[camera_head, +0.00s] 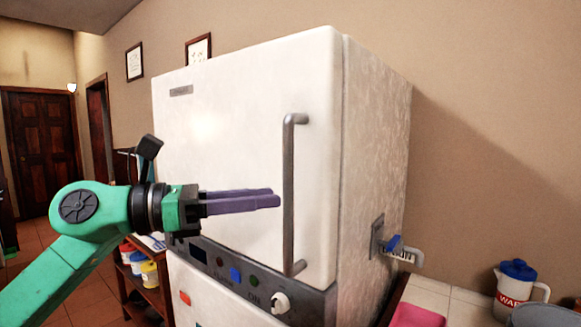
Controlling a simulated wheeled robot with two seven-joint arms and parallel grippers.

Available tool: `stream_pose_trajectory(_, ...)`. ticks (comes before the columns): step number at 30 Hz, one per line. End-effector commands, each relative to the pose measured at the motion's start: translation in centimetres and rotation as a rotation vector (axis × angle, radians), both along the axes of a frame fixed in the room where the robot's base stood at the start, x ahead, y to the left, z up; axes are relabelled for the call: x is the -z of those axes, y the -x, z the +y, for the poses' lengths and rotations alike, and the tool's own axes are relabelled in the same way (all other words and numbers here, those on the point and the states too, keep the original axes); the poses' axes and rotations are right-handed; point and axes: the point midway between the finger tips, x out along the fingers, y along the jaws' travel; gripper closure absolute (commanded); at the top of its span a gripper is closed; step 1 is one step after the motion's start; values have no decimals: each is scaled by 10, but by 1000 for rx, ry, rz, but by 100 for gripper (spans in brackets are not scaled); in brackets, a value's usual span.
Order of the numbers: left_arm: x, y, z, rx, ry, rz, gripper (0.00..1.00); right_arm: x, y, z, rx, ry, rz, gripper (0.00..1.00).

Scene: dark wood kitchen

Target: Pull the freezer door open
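The freezer door (230,120) is the white front panel of the boxy white unit in the middle of the view. It looks shut, flush with the body. Its vertical grey bar handle (289,190) is near the door's right edge. My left gripper (276,197) comes in from the left, with its purple fingers level and pointing right at the middle of the handle. The fingertips appear just left of the bar, not around it. The two fingers overlap in this view, so the gap between them cannot be judged. My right gripper is out of view.
Below the door is a dark control panel (235,275) with buttons and a white knob. A white and blue lever (400,250) sticks out of the unit's right side. A white jug (517,285) stands on the tiled counter at right. A shelf (140,285) stands behind my arm.

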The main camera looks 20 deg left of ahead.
Motion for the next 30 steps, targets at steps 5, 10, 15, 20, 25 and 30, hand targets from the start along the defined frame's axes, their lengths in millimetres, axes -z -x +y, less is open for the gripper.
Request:
stream_pose_trajectory(5,-7,-21,-30,2,3,1,65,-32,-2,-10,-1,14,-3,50)
stream_pose_trajectory(10,-1,-28,-39,0,2,1,65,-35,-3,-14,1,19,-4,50)
stream_pose_trajectory(15,1,-28,-39,-1,2,1,65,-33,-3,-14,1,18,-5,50)
stream_pose_trajectory(20,1,-28,-39,-1,3,2,100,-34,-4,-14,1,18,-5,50)
stream_pose_trajectory(25,1,-28,-39,-1,3,2,100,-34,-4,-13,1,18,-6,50)
stream_pose_trajectory(30,1,-28,-39,-1,3,2,100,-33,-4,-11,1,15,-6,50)
